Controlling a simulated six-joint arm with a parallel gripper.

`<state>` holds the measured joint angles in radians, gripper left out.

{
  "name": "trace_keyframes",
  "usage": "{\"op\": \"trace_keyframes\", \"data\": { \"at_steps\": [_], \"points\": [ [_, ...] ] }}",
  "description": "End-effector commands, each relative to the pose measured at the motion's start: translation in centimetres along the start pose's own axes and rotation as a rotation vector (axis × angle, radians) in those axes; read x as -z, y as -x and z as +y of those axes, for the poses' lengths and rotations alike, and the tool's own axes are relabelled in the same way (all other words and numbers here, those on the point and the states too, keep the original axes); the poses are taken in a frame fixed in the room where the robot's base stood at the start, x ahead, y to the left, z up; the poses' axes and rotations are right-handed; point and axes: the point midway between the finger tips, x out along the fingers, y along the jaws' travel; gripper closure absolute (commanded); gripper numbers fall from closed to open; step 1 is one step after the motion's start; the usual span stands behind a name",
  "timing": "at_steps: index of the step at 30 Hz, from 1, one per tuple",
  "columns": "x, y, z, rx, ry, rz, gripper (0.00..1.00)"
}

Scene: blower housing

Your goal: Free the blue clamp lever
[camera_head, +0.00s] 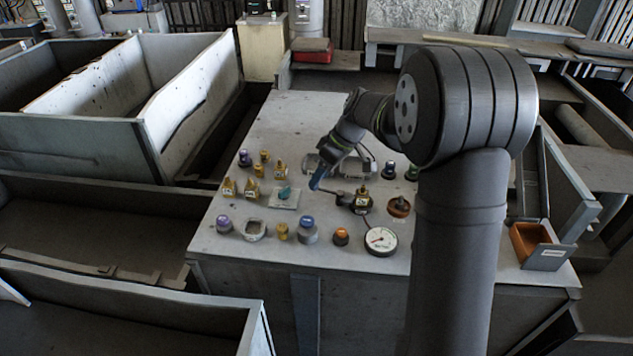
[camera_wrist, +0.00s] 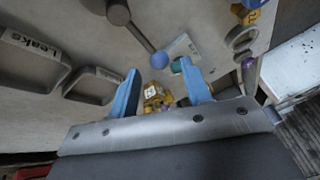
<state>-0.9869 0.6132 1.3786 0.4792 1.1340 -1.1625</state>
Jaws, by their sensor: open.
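The clamp lever shows in the wrist view as a dark arm (camera_wrist: 138,36) with a round dark hub at one end and a blue ball knob (camera_wrist: 160,59) at the other. The knob appears between and slightly beyond the tips of my open gripper (camera_wrist: 160,68), whose two blue fingers stand apart and empty. I cannot tell the remaining distance in depth. In the head view my gripper (camera_head: 318,181) points down over the middle of the grey bench. The dark lever arm (camera_head: 334,193) runs right from its fingertips; the knob is hidden or merges with the blue fingers there.
A teal piece (camera_head: 284,192) lies on a pale plate beside the lever. Several brass fittings (camera_head: 229,188) and coloured knobs (camera_head: 307,222) stand around it, with a round gauge (camera_head: 381,241) in front. In the wrist view a brass fitting (camera_wrist: 153,92) shows between the fingers, and a "Leaks" tray (camera_wrist: 32,62) lies left.

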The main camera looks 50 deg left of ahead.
Motion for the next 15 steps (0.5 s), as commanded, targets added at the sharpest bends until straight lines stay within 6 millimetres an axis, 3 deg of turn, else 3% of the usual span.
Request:
{"op": "trace_keyframes", "data": {
  "at_steps": [6,15],
  "points": [
    [0.0,-2.6,0.0,0.0,0.001,0.0,0.55],
    [0.0,-3.2,0.0,-0.001,0.001,0.0,0.55]
  ]
}}
